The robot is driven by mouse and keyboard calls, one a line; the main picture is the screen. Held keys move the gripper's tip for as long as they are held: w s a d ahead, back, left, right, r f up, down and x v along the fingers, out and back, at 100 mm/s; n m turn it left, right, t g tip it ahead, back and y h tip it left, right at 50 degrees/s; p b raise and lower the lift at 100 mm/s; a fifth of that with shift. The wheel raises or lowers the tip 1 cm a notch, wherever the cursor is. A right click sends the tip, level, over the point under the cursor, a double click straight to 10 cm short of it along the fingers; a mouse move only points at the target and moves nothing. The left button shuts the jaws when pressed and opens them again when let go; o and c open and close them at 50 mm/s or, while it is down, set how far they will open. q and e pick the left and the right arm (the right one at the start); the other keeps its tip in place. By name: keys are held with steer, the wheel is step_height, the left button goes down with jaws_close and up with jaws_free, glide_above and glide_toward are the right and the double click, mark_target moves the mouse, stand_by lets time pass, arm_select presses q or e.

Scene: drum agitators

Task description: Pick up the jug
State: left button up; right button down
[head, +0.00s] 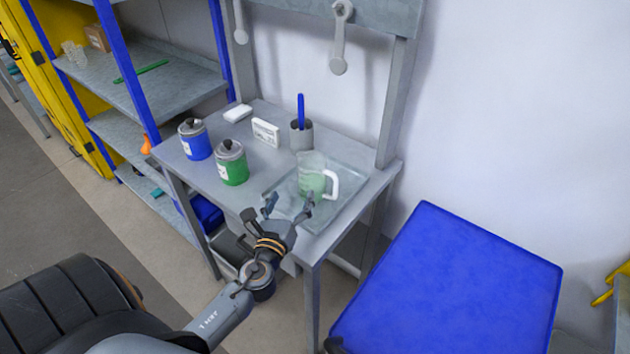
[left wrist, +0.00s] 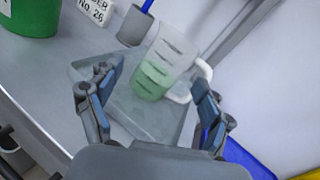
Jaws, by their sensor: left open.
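The jug (head: 312,180) is clear with green liquid in its lower part and a white handle on its right side. It stands upright on a shallow translucent tray (head: 345,207) on the grey workbench. In the left wrist view the jug (left wrist: 157,68) is ahead of the fingers, and its handle is towards the right finger. My left gripper (head: 289,204) is open and empty, at the front of the tray, short of the jug. It also shows in the left wrist view (left wrist: 150,100), with its fingers spread wide.
A blue can (head: 195,142) and a green can (head: 232,166) stand left of the tray. A grey cup (head: 301,137) with a blue tool, a white sign (head: 265,132) and a white block (head: 237,113) are behind. A blue surface (head: 450,285) is at right.

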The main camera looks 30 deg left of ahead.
arm_select(q)
steer(key=m, duration=0.1)
steer(key=w+m+h, duration=0.1)
steer(key=m, duration=0.2)
steer(key=shift+w+d+f+t, duration=0.2)
steer(key=shift+d+f+t, duration=0.1)
steer(key=shift+d, duration=0.05)
steer(key=p, duration=0.1)
glide_toward(317, 163)
steer(key=w, duration=0.1)
steer(key=w+a, duration=0.1)
steer(key=w, duration=0.1)
steer(key=shift+h, duration=0.4)
steer(key=x, duration=0.6)
steer(key=shift+w+a, duration=0.15)
steer(key=shift+w, duration=0.25)
steer(key=shift+s, duration=0.1)
steer(key=c, duration=1.2)
steer(key=shift+c, duration=0.4)
